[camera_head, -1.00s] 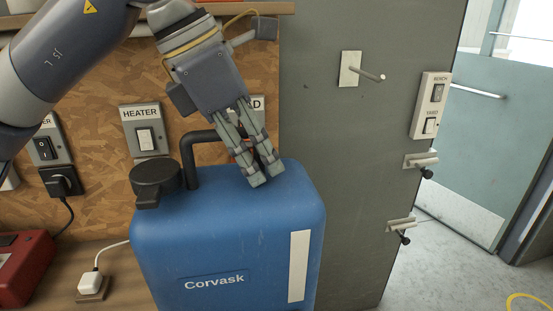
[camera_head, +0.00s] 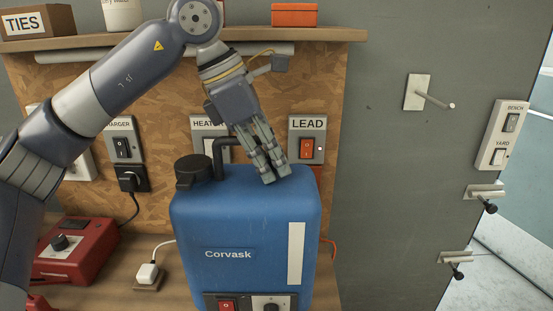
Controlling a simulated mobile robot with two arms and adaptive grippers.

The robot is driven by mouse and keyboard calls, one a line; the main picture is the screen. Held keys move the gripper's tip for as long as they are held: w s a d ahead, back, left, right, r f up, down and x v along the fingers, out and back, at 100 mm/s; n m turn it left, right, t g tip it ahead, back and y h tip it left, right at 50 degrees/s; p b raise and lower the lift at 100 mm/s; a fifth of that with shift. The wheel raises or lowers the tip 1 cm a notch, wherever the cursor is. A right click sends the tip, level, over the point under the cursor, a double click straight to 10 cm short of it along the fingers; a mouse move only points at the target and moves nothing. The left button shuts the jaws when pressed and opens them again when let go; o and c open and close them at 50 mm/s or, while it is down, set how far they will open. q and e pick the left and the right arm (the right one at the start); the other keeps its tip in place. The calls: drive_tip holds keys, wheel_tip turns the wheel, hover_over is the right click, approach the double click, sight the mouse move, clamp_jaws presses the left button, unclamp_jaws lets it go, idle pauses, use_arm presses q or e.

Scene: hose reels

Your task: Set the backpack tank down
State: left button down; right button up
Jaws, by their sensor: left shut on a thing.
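The backpack tank (camera_head: 243,233) is a blue, upright canister lettered "Corvask". It has a black cap (camera_head: 193,171), a dark carry handle (camera_head: 219,150), a pale strip on its front and a panel with a red switch low down. My left gripper (camera_head: 272,170) reaches down from above and is shut on the handle at the top of the tank; its fingers hide part of the handle. The tank's base is cut off by the lower picture edge, so I cannot tell whether it touches the bench (camera_head: 180,285). My right gripper is out of view.
A red box with a dial (camera_head: 75,250) and a white plug on a block (camera_head: 148,275) stand left of the tank. Switches, including LEAD (camera_head: 307,140), are on the board behind. A shelf (camera_head: 330,36) runs above. A peg (camera_head: 435,98) juts from the grey wall.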

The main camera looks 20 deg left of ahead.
use_arm(q)
drive_tip(key=shift+f, duration=1.55)
drive_tip(key=c, duration=1.6)
unclamp_jaws()
drive_tip(key=shift+s+d+f, duration=0.1)
drive_tip(key=shift+s, duration=0.05)
drive_tip(key=shift+a+r, duration=0.2)
drive_tip(key=shift+r, duration=0.25)
drive_tip(key=v, duration=1.1)
drive_tip(key=shift+r, duration=0.1)
